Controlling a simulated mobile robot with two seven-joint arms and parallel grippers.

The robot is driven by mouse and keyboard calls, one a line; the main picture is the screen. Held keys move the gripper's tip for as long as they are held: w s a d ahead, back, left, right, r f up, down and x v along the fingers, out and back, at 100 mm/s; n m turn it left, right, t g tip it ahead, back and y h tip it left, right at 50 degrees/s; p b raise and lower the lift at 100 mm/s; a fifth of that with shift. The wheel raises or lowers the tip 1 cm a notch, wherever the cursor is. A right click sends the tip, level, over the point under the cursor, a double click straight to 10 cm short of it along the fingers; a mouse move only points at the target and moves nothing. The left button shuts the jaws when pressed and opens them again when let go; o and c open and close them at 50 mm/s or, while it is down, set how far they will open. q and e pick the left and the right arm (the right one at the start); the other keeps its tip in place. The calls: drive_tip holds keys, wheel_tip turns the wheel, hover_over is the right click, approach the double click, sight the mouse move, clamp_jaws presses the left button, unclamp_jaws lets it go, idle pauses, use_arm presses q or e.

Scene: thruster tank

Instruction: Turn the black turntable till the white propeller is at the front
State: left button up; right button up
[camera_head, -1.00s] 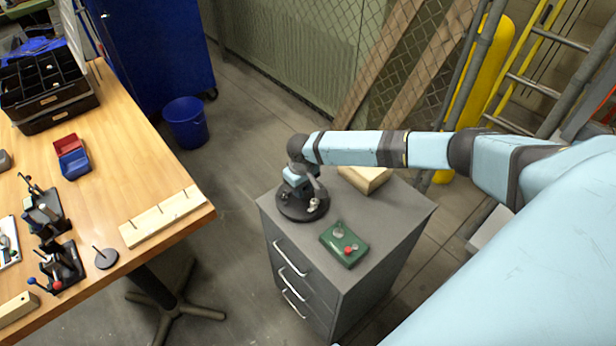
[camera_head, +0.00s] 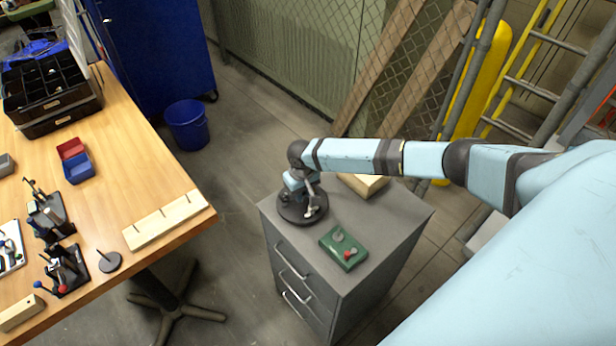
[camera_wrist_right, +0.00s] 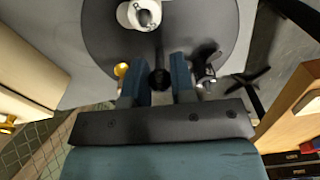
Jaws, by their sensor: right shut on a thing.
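The black turntable (camera_head: 290,212) sits on the grey drawer cabinet; its round disc fills the top of the right wrist view (camera_wrist_right: 105,30). The white propeller (camera_wrist_right: 128,14) is on the disc, near the top of that view. In the head view a pale piece (camera_head: 311,211), which seems to be it, is near the disc's front, slightly right. My right gripper (camera_wrist_right: 160,88) is shut on a dark knob (camera_wrist_right: 159,78) on the disc. A gold propeller (camera_wrist_right: 121,70) and a dark grey one (camera_wrist_right: 206,72) flank the fingers. My left gripper is out of view.
The wooden workbench (camera_head: 150,185) is to the left, across a floor gap.

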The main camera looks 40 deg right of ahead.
drive_tip(key=shift+m+p, duration=0.8)
drive_tip(key=shift+m+p, duration=1.6)
drive_tip(key=shift+p, duration=0.15)
drive_tip(key=shift+r+m+p, duration=0.1)
drive_tip(key=shift+m+p, duration=0.4)
drive_tip(key=shift+p, duration=0.05)
drive_tip(key=shift+m+p, duration=1.05)
drive_tip(key=shift+m, duration=0.15)
